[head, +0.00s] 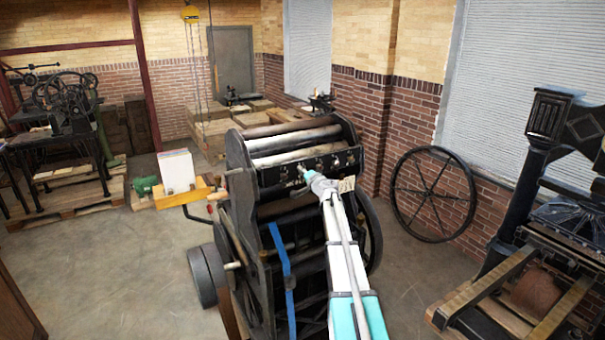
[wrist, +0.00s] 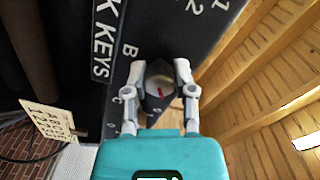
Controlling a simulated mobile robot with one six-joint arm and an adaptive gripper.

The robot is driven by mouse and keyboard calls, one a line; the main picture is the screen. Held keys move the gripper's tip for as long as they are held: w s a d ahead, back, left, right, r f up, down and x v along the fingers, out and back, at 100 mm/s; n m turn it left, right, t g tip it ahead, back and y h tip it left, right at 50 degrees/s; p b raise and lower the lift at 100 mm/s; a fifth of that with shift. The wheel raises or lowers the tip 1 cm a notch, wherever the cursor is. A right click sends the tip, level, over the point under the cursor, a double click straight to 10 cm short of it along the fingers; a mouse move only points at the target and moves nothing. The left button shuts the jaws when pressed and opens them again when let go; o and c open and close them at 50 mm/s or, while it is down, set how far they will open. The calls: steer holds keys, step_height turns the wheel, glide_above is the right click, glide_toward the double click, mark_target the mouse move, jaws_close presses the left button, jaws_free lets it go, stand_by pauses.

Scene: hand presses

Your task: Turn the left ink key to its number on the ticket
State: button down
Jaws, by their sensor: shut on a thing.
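My gripper (wrist: 160,80) is shut on a dark ink key (wrist: 159,92), with one grey finger on each side of it. The key has a short red mark on its face, lying at a slant. It sits on the black panel (wrist: 140,45) next to a white letter B, with the numbers 1 and 2 farther up. In the head view my gripper (head: 312,178) reaches the front of the press's key panel and hides the key. A cream ticket (wrist: 48,120) shows at the left of the wrist view; its print is too small to read surely.
The black press (head: 262,240) stands under my arm, with pale rollers (head: 292,140) above the panel. A spoked wheel (head: 433,193) leans against the brick wall. Another press (head: 545,240) stands at right. The floor at left is open.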

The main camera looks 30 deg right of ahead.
steer(key=shift+m, duration=2.2)
steer(key=shift+c, duration=2.2)
jaws_free()
steer(key=shift+n, duration=0.3)
